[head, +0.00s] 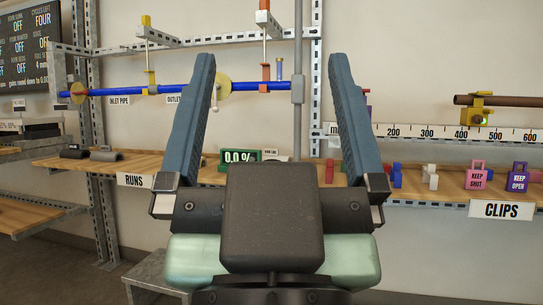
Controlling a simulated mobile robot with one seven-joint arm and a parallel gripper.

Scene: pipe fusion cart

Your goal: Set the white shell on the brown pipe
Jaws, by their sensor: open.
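My gripper (270,62) is open and empty, its two blue-grey fingers wide apart and pointing up in the middle of the head view. The brown pipe (520,101) runs level at the upper right and leaves the picture at the right edge. A yellow clamp (477,113) sits at the pipe, near its left end. A small white piece (431,177), which looks like the white shell, stands on the right shelf below the pipe, between blue and pink pieces. It is too small to make out its shape fully. My gripper is left of both, touching neither.
The wooden shelf (440,187) with the CLIPS sign (502,210) also holds blue pieces (396,175), a pink tag (476,175) and a purple tag (518,177). A ruler (445,133) runs above it. A blue pipe (175,89) spans the upper left behind my gripper.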

